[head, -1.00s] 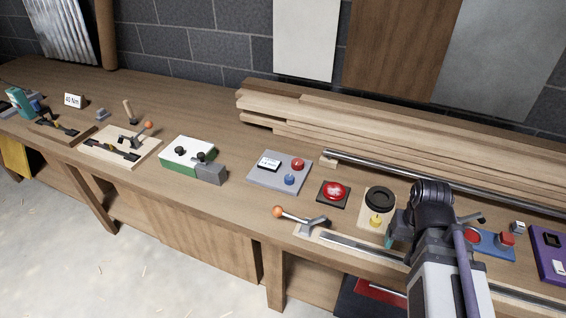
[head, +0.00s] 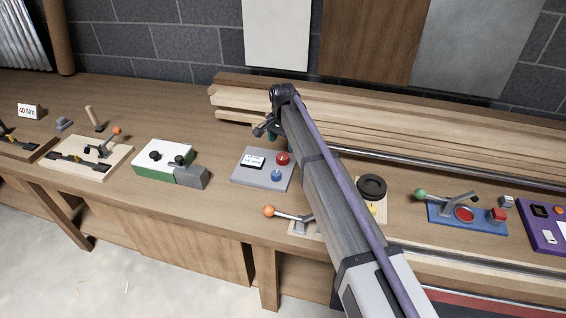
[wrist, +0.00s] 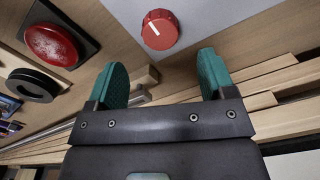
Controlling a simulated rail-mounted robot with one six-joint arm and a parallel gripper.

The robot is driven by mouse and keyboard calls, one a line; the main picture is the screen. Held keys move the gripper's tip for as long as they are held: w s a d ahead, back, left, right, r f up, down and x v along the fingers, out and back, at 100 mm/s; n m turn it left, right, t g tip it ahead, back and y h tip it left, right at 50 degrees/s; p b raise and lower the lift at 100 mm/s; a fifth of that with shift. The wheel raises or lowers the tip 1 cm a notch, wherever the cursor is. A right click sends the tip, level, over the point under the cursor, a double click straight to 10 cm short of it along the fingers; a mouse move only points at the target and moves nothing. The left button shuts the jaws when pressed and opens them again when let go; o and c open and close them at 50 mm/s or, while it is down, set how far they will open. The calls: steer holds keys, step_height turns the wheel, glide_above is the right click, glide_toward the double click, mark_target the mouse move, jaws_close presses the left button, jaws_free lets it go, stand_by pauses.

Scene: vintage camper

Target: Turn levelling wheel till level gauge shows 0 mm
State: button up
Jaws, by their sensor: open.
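A grey panel (head: 245,177) on the bench carries a small white display (head: 253,161), a red knob (head: 283,158) and a blue knob (head: 278,175). I cannot read the display or tell by label which part is the levelling wheel. My gripper (head: 270,138) is above the panel's far side, mostly hidden by my arm. In the wrist view, my gripper (wrist: 162,64) has its two teal fingers apart and empty. The red knob (wrist: 160,31), with a white pointer line, lies ahead of the gap between them, apart from both.
A red push button (wrist: 50,45) on a black base and a black ring (head: 372,187) lie to the right of the panel. A green-and-white box (head: 165,160) stands left. Stacked planks (head: 340,120) lie behind. A ball-ended lever (head: 290,214) stands in front.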

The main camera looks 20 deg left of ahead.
mark_target(283, 156)
step_height(283, 156, down, 8)
steer(key=b, duration=0.5)
steer(key=shift+r+b, duration=0.25)
steer(key=shift+b, duration=0.1)
steer(key=shift+r, duration=0.1)
steer(key=c, duration=0.9)
steer(key=shift+n, duration=0.4)
